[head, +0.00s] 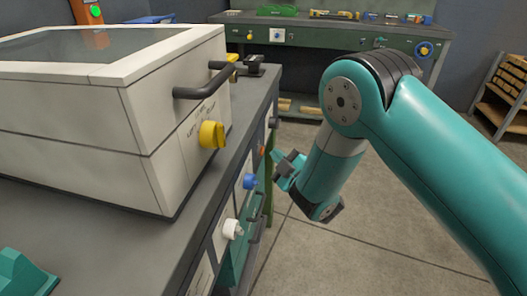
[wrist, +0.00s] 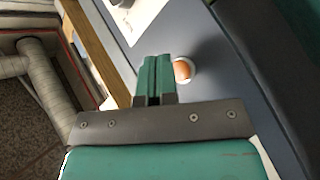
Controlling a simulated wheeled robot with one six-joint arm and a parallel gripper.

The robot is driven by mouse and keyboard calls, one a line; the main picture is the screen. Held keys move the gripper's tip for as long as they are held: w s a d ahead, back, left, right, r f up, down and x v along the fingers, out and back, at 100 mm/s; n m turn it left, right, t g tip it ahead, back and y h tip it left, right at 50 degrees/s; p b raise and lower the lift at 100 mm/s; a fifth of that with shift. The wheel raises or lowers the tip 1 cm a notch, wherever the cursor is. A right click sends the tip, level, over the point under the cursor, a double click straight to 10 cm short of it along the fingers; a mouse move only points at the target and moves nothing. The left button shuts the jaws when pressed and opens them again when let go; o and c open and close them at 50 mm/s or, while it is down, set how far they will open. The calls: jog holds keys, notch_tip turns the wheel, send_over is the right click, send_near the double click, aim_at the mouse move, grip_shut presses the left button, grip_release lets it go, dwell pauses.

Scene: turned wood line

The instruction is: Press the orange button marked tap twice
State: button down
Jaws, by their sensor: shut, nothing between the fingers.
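The orange button (wrist: 182,71) is a round cap in a pale ring on the blue-grey bench front in the wrist view. In the head view the orange button (head: 262,151) is a small spot on the bench front, just left of my gripper (head: 281,163). My gripper also shows in the wrist view (wrist: 154,62), with its teal fingers together and empty. There, the fingertips lie just left of the button and partly border its ring. I cannot tell whether they touch the panel. No label on the button is readable.
A blue knob (head: 250,181) and a white knob (head: 231,228) sit on the same bench front, nearer me. A white box (head: 90,120) with a yellow knob (head: 211,134) and black handle (head: 205,82) stands on top. The floor right of the bench is open.

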jog(key=shift+a, duration=0.1)
dwell(0.7)
jog(key=shift+a, duration=0.3)
jog(key=shift+w+a, duration=0.15)
jog(key=shift+a, duration=0.2)
dwell(0.8)
jog(key=shift+d, duration=0.75)
jog(key=shift+s+d+p, duration=0.2)
jog(key=shift+d+p, duration=0.15)
jog(key=shift+d, duration=0.5)
jog(key=shift+s+d+p, duration=0.25)
jog(key=shift+d+p, duration=0.1)
jog(key=shift+d, duration=0.45)
jog(key=shift+s+d+p, duration=0.2)
jog(key=shift+d+p, duration=0.15)
jog(key=shift+d, duration=0.5)
